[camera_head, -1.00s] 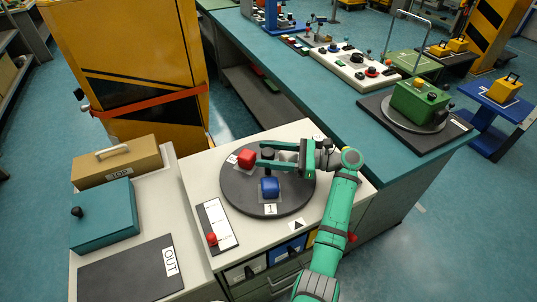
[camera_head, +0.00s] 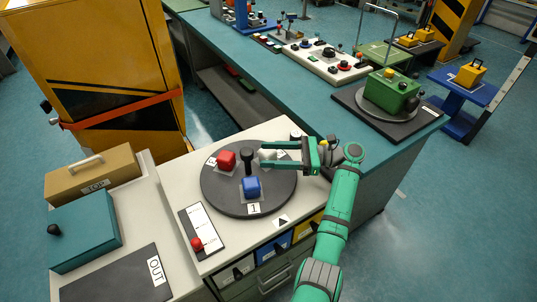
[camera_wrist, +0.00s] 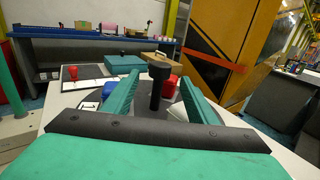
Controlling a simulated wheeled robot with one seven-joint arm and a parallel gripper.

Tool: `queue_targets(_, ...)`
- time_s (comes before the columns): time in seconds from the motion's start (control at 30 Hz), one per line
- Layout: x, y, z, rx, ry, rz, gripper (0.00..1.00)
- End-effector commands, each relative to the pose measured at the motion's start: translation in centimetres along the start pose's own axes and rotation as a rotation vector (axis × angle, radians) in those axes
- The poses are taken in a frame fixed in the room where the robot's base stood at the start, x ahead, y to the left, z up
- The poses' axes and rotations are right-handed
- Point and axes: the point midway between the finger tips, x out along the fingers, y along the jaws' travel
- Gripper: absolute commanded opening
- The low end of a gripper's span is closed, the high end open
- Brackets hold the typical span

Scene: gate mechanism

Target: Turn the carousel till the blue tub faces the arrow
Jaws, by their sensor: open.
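The dark round carousel (camera_head: 222,197) lies on the white counter. It carries a red tub (camera_head: 227,159) at the back left, a blue tub (camera_head: 252,187) at the front above a label "1", and a white tub (camera_head: 268,154) partly hidden by my gripper. A black post (camera_head: 248,159) stands at its middle. The arrow label (camera_head: 281,221) is on the counter's front edge, right of the blue tub. My gripper (camera_head: 264,154) is open, right of the post, fingers pointing at it. In the wrist view the post (camera_wrist: 159,85) stands ahead between the fingers, apart from both.
A panel with a red knob (camera_head: 196,243) lies left of the carousel. A teal box (camera_head: 85,232), a tan box (camera_head: 92,172) and a dark "OUT" mat (camera_head: 115,278) are further left. A yellow cabinet (camera_head: 100,70) stands behind. A teal bench (camera_head: 300,85) runs behind right.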

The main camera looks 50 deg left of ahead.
Motion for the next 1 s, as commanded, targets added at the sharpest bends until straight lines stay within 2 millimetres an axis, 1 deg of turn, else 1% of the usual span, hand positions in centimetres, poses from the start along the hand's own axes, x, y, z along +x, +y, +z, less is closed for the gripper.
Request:
queue_targets(0.13,0.3,0.1,0.0,-0.001,0.0,-0.007,0.53)
queue_targets(0.23,1.0,0.2,-0.1,-0.005,-0.001,-0.044,0.53)
queue_targets(0.4,2.1,1.1,-0.1,-0.008,-0.003,-0.181,0.53)
queue_targets(0.6,1.8,2.2,0.1,-0.003,0.0,-0.339,0.53)
queue_targets(0.77,1.5,2.6,0.2,0.001,0.001,-0.394,0.53)
queue_targets(0.87,2.1,2.4,0.2,0.001,0.001,-0.396,0.53)
queue_targets(1.0,4.0,1.6,0.2,0.001,0.001,-0.394,0.53)
